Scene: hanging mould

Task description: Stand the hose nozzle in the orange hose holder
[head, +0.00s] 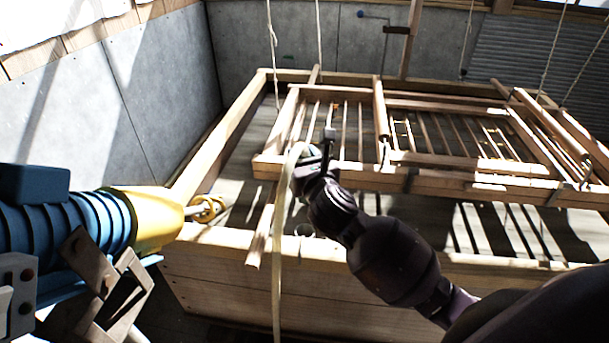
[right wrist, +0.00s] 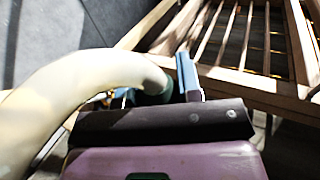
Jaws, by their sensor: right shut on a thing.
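My right gripper (head: 318,165) is shut on the end of the cream hose (head: 281,230), above the front part of the wooden box. In the right wrist view the hose (right wrist: 75,80) arches in from the left to a dark green nozzle end (right wrist: 155,88) beside the blue finger (right wrist: 187,75). The rest of the nozzle is hidden by the gripper. In the head view the hose hangs down past the box's front wall. A yellow ring-shaped part (head: 207,208) sits left of the gripper; I cannot tell whether it is the holder. My left gripper is not recognisable.
A blue ribbed machine with a yellow housing (head: 150,215) fills the left side. The wooden box (head: 240,265) stands ahead, with a slatted timber frame (head: 430,160) hung on ropes above it. Grey walls (head: 160,80) close off the back and left.

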